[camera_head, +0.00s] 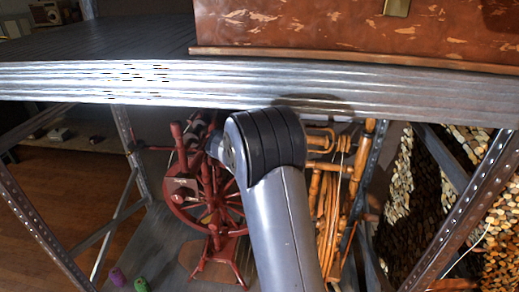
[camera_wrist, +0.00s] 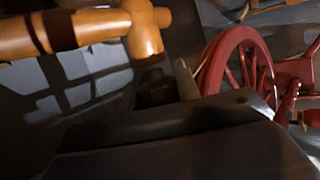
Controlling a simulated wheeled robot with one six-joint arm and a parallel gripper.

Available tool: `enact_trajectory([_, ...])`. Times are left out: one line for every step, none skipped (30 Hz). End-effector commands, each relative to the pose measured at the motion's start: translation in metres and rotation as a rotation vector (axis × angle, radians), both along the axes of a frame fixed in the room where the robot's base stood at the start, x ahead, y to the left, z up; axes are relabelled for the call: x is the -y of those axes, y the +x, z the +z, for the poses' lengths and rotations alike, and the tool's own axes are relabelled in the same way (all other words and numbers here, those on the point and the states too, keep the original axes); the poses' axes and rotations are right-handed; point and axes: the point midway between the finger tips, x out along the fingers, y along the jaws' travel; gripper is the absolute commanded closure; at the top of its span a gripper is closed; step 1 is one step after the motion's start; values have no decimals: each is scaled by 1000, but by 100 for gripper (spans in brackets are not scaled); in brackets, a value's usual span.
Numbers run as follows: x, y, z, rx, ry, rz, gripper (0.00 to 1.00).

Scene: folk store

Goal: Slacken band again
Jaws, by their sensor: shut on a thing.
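A red spinning wheel (camera_head: 217,192) stands on the lower shelf, left of my arm; its red rim and spokes (camera_wrist: 240,62) show at the right of the wrist view. A second, orange-brown wooden device with pale bands or cords (camera_head: 333,190) stands right of my arm. In the wrist view, a turned orange wooden bar with dark rings and a short upright peg (camera_wrist: 144,40) is at the upper left. My gripper (camera_wrist: 165,88) is shut at the peg's dark lower end, which is mostly hidden. The band's tightness cannot be told. In the head view my arm hides the gripper.
A grey upper shelf (camera_head: 250,82) crosses above my arm, with a worn red-brown chest (camera_head: 350,25) on it. Metal shelf posts (camera_head: 465,215) stand at the sides. Stacked wood (camera_head: 495,225) is at the right. Small purple (camera_head: 118,277) and green (camera_head: 141,284) items lie at the lower left.

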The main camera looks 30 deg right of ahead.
Motion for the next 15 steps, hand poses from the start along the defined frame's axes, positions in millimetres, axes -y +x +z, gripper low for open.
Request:
enact_trajectory([0,0,2,-9,7,0,92])
enact_trajectory([0,0,2,-13,11,0,92])
enact_trajectory([0,0,1,-17,14,-1,92])
enact_trajectory([0,0,1,-20,16,0,92])
enact_trajectory([0,0,1,-23,18,-1,92])
enact_trajectory([0,0,0,-25,20,-1,92])
enact_trajectory([0,0,0,-27,21,-1,92])
enact_trajectory([0,0,0,-29,22,0,92])
enact_trajectory([0,0,-1,-29,23,-1,92])
enact_trajectory([0,-1,-1,-31,23,0,92])
enact_trajectory([0,0,-1,-31,23,0,92])
enact_trajectory([0,-1,-1,-31,24,-1,92])
enact_trajectory([0,0,-1,-31,24,-1,92])
enact_trajectory([0,-1,-1,-31,24,-1,92])
enact_trajectory([0,0,-2,-31,24,-1,92])
